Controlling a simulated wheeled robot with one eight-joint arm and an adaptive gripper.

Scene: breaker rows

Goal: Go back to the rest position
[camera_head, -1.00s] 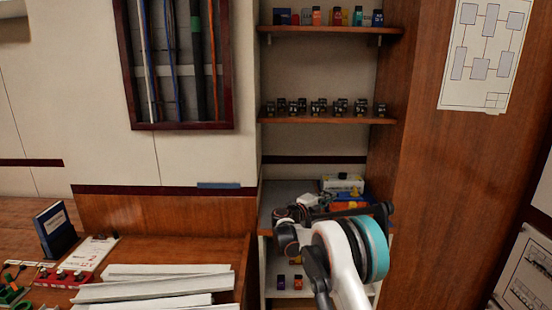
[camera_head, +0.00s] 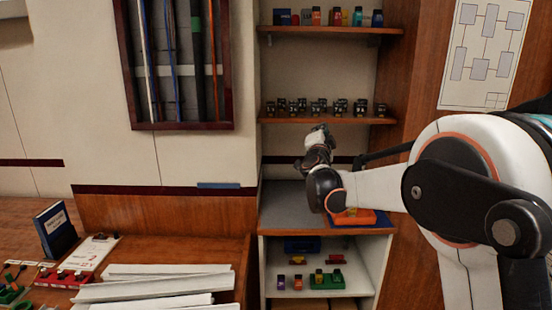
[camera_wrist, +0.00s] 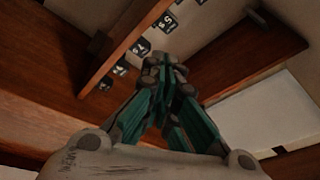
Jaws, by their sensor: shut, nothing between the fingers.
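My gripper (camera_head: 318,138) is in front of the shelf alcove, just below the middle shelf (camera_head: 325,121) in the head view. In the wrist view its teal-and-grey fingers (camera_wrist: 165,68) come together with nothing between them. My white arm reaches in from the right of the head view and hides part of the counter in the alcove.
The middle shelf holds a row of small dark breakers (camera_head: 320,106). The top shelf (camera_head: 330,29) holds small coloured items. An orange object (camera_head: 352,217) lies on the counter under my arm. A cable panel (camera_head: 180,126) hangs at left. White trunking lengths (camera_head: 155,290) lie on the bench.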

